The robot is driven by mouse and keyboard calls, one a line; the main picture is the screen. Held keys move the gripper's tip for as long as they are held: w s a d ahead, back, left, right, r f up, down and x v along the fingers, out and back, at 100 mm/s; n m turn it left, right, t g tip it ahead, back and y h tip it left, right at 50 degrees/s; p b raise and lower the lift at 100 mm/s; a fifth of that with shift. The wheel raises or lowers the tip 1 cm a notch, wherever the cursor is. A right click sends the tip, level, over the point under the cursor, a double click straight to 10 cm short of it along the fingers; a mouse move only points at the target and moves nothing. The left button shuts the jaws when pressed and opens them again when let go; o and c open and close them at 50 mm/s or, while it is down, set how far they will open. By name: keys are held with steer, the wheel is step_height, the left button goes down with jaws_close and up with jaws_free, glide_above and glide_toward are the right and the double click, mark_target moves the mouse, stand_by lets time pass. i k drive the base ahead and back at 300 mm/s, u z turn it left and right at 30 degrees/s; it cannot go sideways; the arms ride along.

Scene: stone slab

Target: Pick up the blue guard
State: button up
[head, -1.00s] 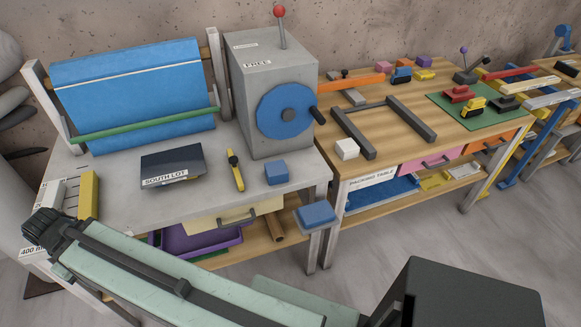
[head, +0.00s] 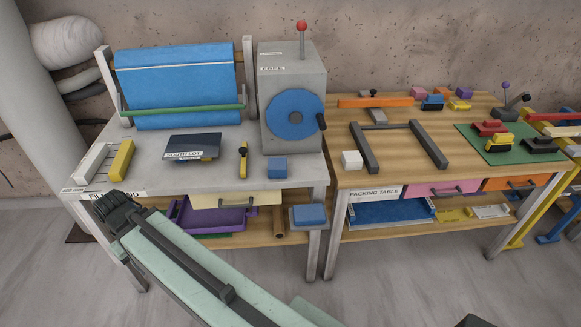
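I cannot tell for sure which blue piece is the guard. A blue block (head: 277,169) lies on the grey bench top in front of the grey machine. Another blue piece (head: 310,215) sits on a small ledge at the bench's front right corner. The machine carries a round blue disc (head: 295,117) with a black handle. A wide blue sheet (head: 178,90) hangs on a frame at the back left. The dark ribbed end of my arm (head: 118,210) is at the bench's front left, apart from these blue pieces. No separate fingers can be made out.
The bench (head: 230,178) also holds a dark SOUTH LOT folder (head: 193,148), a yellow-and-black tool (head: 243,160) and a yellow block (head: 122,159). The packing table (head: 395,180) at right holds a white cube (head: 351,160) and a dark frame (head: 436,152). Floor is clear in front.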

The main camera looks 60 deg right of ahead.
mark_target(277, 167)
steer(key=u, duration=0.1)
steer(key=i, duration=0.95)
steer(key=z, duration=0.05)
